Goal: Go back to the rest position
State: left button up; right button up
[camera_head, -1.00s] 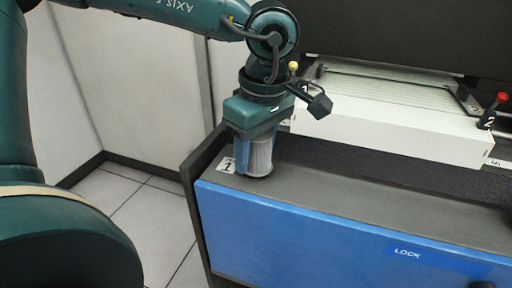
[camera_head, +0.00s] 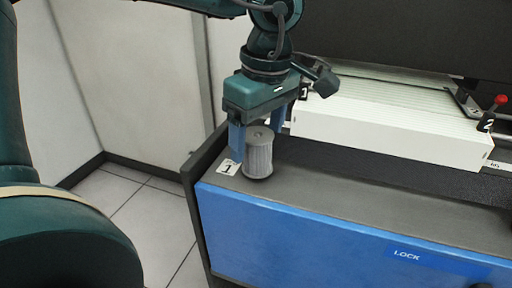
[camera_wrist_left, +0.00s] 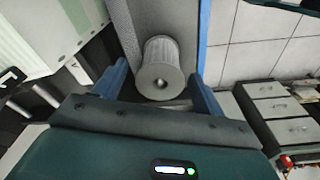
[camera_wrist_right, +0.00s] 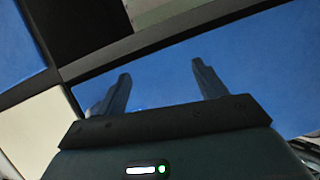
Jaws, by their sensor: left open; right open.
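My left gripper (camera_head: 258,140) is open above a ribbed grey cylinder (camera_head: 258,154). The cylinder stands upright on the dark ledge of the blue cabinet, beside the label marked 1 (camera_head: 228,167). In the left wrist view the cylinder (camera_wrist_left: 162,70) lies beyond and between the two blue fingers (camera_wrist_left: 160,82), with a gap on each side. My right gripper (camera_wrist_right: 160,85) shows in the right wrist view, open and empty, with a blue panel (camera_wrist_right: 155,75) behind it. The right gripper is out of the head view.
A white tray of cards (camera_head: 390,125) lies behind the ledge, with a red-knobbed lever (camera_head: 500,100) at its right. The blue front panel (camera_head: 300,225) carries a LOCK label (camera_head: 406,255). The tiled floor (camera_head: 150,215) at left is clear. Grey drawers (camera_wrist_left: 285,115) show in the left wrist view.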

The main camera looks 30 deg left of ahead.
pick_arm(q)
jog(key=r, duration=0.6)
jog(key=d+r+p, duration=0.1)
jog(key=r, duration=0.3)
jog(key=shift+s+d, duration=0.1)
